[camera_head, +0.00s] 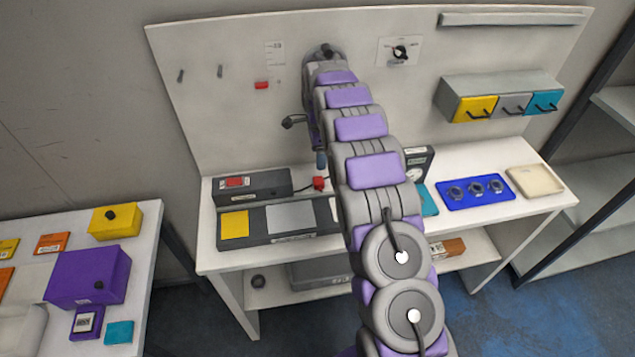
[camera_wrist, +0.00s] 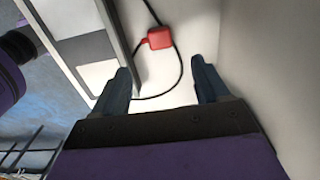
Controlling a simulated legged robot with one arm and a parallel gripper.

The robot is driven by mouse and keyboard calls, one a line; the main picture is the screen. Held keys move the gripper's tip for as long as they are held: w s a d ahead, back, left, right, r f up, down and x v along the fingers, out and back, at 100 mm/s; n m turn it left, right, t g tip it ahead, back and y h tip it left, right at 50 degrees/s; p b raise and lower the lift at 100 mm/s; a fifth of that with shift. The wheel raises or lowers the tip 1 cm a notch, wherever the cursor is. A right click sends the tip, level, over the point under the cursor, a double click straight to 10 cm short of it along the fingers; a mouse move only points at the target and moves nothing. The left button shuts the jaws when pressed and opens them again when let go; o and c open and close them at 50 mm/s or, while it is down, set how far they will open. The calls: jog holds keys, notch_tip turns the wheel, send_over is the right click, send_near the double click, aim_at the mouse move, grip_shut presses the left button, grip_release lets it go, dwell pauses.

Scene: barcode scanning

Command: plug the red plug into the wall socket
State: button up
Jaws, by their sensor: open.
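The red plug (camera_head: 319,183) lies on the white workbench by the back board, just right of a dark box. In the wrist view the red plug (camera_wrist: 160,38) sits beyond my fingertips, roughly centred between them, with a black cable running from it and curving below. My gripper (camera_wrist: 162,84) is open and empty, with the plug apart from both fingers. In the head view my gripper (camera_head: 321,158) points down close above the plug, partly hidden by my arm. I cannot make out a wall socket for certain; my arm covers part of the board.
A dark box with a red switch (camera_head: 272,184) stands left of the plug. A blue tray (camera_head: 451,204) with several round parts and a cream tray (camera_head: 535,181) lie to the right. A knob plate (camera_head: 386,59) and drawers (camera_head: 506,87) are on the board. A side table (camera_head: 146,240) stands left.

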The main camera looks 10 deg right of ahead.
jog(key=shift+d, duration=0.15)
send_over(318, 180)
jog(key=shift+d+f+b, duration=0.2)
jog(key=shift+f+b, duration=0.25)
jog(key=shift+f, duration=3)
notch_tip(318, 180, down, 5)
jog(key=shift+a+f+b, duration=0.15)
jog(key=shift+b, duration=0.4)
jog(key=shift+c, duration=0.4)
jog(key=c, duration=0.9)
